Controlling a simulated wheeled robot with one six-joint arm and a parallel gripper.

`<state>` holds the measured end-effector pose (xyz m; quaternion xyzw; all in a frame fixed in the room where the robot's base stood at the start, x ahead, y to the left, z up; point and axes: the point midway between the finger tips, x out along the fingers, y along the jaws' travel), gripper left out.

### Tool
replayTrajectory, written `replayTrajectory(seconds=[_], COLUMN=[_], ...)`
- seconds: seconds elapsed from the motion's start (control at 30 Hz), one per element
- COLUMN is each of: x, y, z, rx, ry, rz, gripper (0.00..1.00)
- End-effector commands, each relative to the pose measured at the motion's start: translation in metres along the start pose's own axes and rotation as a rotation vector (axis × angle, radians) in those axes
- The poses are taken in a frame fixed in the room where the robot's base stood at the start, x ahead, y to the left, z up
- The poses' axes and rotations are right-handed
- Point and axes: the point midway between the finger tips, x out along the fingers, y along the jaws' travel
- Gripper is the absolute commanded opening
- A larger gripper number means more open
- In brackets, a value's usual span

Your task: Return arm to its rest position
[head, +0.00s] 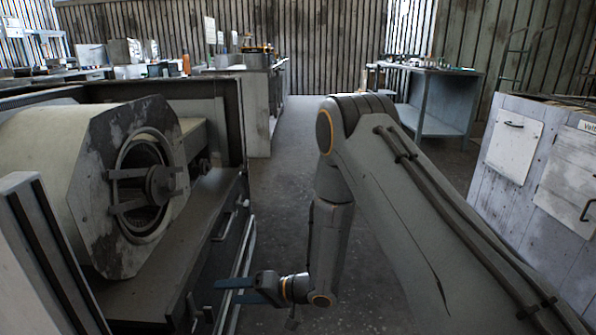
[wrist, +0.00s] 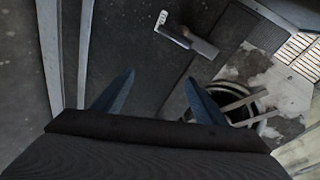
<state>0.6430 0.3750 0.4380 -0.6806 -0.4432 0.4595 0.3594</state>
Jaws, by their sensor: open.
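My arm (head: 420,190) reaches forward from the lower right of the head view and bends down at its elbow. My gripper (head: 230,291) hangs low at the end of it and points left toward the blower housing's cabinet. In the wrist view my gripper (wrist: 160,82) shows two blue fingers spread apart with nothing between them. The blower housing (head: 105,185) is a worn pale casing with a round opening and a dark hub, on the left. It also shows at the right of the wrist view (wrist: 285,90).
The cabinet's dark front (head: 215,250) with a metal rail is close to my gripper's left. Pale cabinets (head: 545,160) stand at the right. A grey workbench (head: 438,105) stands at the back. Floor (head: 280,185) is open between them.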

Motion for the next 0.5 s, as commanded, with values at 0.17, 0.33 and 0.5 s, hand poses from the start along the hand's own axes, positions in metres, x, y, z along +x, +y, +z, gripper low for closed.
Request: replayTrajectory(seconds=[0.17, 0.33, 0.5], x=[-0.011, -0.041, -0.085], y=[-0.022, -0.042, -0.067], z=[-0.037, -0.053, -0.045], rx=[-0.203, -0.336, -0.416], ry=[0.062, 0.069, 0.018], rz=[0.263, 0.510, 0.730], gripper=[0.66, 0.66, 0.66])
